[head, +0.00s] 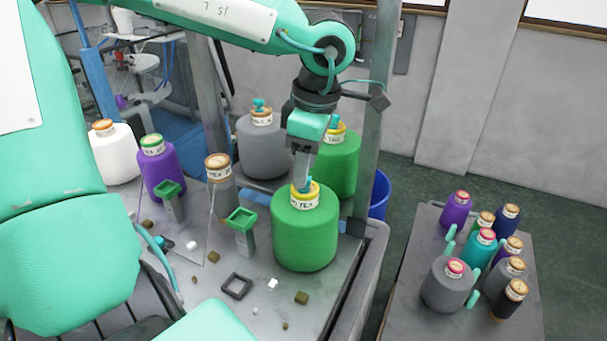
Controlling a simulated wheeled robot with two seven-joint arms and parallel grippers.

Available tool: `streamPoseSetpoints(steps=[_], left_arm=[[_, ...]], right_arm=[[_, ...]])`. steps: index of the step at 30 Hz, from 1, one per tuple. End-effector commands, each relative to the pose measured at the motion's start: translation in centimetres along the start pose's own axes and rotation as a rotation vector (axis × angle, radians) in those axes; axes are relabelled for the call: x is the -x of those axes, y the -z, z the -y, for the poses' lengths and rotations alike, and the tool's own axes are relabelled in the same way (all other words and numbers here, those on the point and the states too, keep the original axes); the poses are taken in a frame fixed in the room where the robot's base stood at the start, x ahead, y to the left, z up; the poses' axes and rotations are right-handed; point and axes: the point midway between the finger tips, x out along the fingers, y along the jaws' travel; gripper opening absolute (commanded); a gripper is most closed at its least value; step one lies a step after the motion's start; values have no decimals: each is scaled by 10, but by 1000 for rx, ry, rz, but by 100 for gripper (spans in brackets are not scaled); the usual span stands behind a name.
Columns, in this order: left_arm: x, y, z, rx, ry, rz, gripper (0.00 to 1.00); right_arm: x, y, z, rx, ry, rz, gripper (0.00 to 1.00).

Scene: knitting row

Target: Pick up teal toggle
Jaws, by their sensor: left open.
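My left gripper (303,180) points straight down over the front green yarn cone (304,238), with its jaws open. A small teal toggle (308,184) shows at the cone's yellow-ringed top, right at the fingertips. The fingers partly hide it, and I cannot tell whether they touch it. Another teal toggle (259,104) sits on the grey cone (262,148) behind. A third teal piece (334,122) shows on the rear green cone (336,164), partly covered by the gripper. My right gripper is not in view.
White (115,155) and purple (161,172) cones and a slim grey one (221,190) stand left. Green-topped posts (243,231) and a dark square frame (236,286) are nearby. A metal upright stands behind the gripper. A cart (420,262) with several cones stands right.

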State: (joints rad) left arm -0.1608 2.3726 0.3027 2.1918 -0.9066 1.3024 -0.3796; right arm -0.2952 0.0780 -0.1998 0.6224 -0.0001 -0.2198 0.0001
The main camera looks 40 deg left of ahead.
Motion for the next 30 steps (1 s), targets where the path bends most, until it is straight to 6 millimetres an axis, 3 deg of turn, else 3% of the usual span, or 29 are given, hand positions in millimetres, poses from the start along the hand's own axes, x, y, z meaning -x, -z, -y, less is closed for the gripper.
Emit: streamPoseSetpoints(steps=[1,7,15,21,30], left_arm=[[-2,0,0,-1,5,-3,45],[-26,-1,0,2,2,-2,45],[-30,-1,0,3,0,0,45],[-30,-1,0,3,0,0,6],[-29,-1,0,2,0,0,4]], right_arm=[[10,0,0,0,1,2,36],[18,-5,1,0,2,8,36],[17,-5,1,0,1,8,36],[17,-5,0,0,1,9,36],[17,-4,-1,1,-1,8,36]])
